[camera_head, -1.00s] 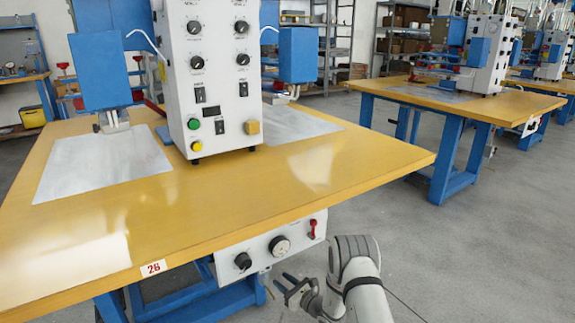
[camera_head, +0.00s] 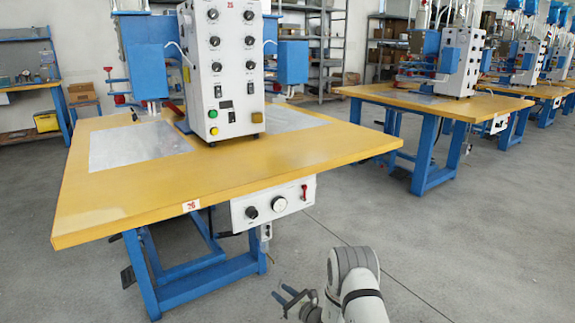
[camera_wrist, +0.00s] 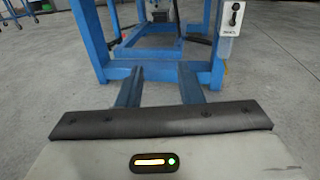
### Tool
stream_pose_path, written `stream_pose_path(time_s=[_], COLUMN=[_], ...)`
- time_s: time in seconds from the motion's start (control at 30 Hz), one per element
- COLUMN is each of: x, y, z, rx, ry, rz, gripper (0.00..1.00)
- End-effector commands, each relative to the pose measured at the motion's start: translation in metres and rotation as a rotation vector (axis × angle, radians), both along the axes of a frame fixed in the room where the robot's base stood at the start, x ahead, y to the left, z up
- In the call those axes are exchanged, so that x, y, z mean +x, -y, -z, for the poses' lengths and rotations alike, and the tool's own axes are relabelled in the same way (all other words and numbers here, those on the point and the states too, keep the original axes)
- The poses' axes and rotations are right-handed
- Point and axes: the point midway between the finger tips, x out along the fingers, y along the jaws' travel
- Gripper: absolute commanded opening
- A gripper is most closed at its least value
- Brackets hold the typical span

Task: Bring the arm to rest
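My arm shows at the bottom of the head view, right of centre, with its links folded low over the floor. My gripper (camera_head: 281,292) points to the left there, below and in front of the table's front edge. Its two fingers stand apart with nothing seen between them. In the wrist view the two fingers also show apart, with a gap and bare floor between them, in front of a blue table frame (camera_wrist: 152,72).
A yellow worktable (camera_head: 150,205) with a white and blue welding machine (camera_head: 222,75) stands ahead to the left. A control box (camera_head: 273,203) hangs under its front edge. A second worktable (camera_head: 432,100) stands to the right. Grey floor (camera_head: 470,250) at right is clear.

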Motion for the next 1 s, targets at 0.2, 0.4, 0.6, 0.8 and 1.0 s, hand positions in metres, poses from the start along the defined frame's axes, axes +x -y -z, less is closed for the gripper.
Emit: stream_pose_path(time_s=[0.2,0.4,0.6,0.8,1.0], x=[-0.005,-0.015,-0.034,-0.077,-0.145], y=[-0.012,-0.025,-0.037,-0.046,-0.040], z=[-0.041,-0.094,-0.164,-0.273,-0.380], rx=[-0.028,-0.078,-0.155,-0.301,-0.521], ry=[0.025,0.060,0.113,0.206,0.325], rz=[-0.072,-0.174,-0.307,-0.517,-0.760], gripper=[0.33,0.33,0.33,0.33,0.33])
